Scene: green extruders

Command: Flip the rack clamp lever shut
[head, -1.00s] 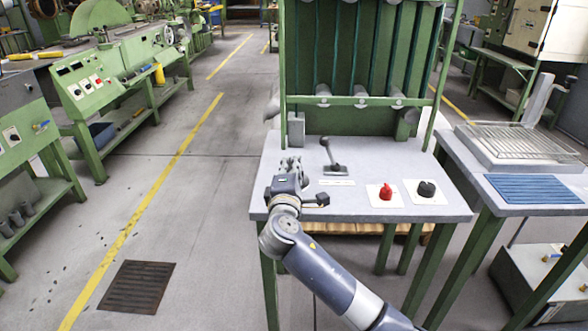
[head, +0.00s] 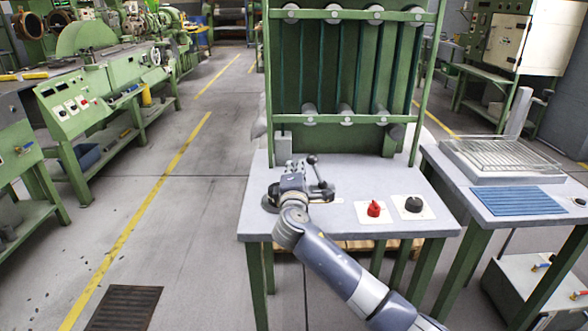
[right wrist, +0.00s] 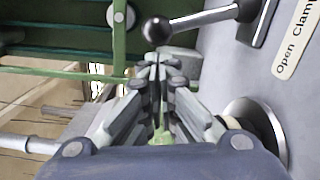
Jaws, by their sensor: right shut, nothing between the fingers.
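The clamp lever (head: 318,174) stands on the grey bench top (head: 345,225) in front of the green rack (head: 350,119). It is a metal rod with a dark ball knob, tilted up and to the left from its base. In the right wrist view the ball knob (right wrist: 157,30) is just beyond my fingertips, and its rod runs right to the base. A label (right wrist: 297,38) reading "Open Clamp" lies beside the base. My right gripper (head: 291,166) is shut and empty, just left of the lever. I cannot tell whether it touches the knob. My left gripper is not in view.
A red knob (head: 374,208) and a black knob (head: 413,204) sit on white plates to the right of the lever. A grey block (head: 283,146) stands at the bench's back left. A side table with a blue ribbed mat (head: 519,200) stands to the right.

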